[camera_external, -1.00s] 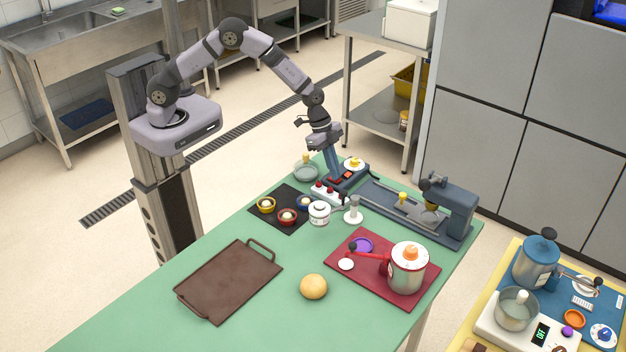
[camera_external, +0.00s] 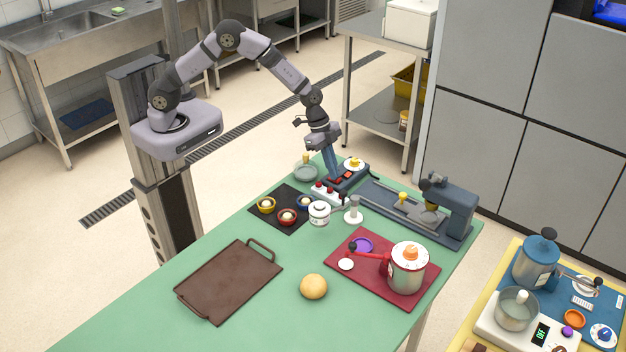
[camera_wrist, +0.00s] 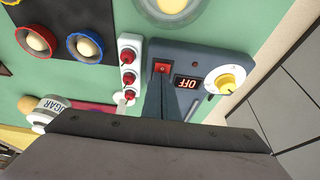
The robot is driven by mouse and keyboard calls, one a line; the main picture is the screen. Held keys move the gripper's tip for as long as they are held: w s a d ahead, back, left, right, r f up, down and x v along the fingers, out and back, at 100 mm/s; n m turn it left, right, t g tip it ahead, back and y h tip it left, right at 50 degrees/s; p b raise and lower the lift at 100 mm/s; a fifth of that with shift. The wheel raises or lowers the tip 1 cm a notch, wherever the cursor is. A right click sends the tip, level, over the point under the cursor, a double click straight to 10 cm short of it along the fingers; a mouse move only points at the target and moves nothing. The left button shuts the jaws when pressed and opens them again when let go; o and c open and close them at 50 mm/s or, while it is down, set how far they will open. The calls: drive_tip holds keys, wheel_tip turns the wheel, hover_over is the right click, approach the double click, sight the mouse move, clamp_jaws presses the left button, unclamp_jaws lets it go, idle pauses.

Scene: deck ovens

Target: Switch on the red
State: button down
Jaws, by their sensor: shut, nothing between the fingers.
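A dark blue-grey control unit (camera_external: 364,172) stands near the far corner of the green table. In the wrist view the unit (camera_wrist: 205,62) carries a red rocker switch (camera_wrist: 162,67), a red-lit display (camera_wrist: 188,83) reading OFF, and a yellow-and-white dial (camera_wrist: 229,80). My gripper (camera_wrist: 160,84) is shut and empty, with its narrow fingers pointing at the unit just beside the red switch. In the external view my gripper (camera_external: 331,175) is low over the unit's left side. I cannot tell whether the fingertips touch it.
Beside the unit is a white strip (camera_wrist: 131,60) with several red knobs. A black mat with coloured bowls (camera_external: 287,216), a sugar jar (camera_external: 319,213) and a dark press-like machine (camera_external: 452,208) are nearby. A red tray (camera_external: 340,270) holds a pot.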

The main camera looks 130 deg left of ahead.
drive_tip(key=shift+s+d+f, duration=0.15)
drive_tip(key=shift+s+f, duration=0.1)
drive_tip(key=shift+s, duration=0.3)
drive_tip(key=b+v, duration=0.1)
drive_tip(key=v, duration=1.3)
drive_tip(key=shift+r+b, duration=0.2)
drive_tip(key=shift+b, duration=0.2)
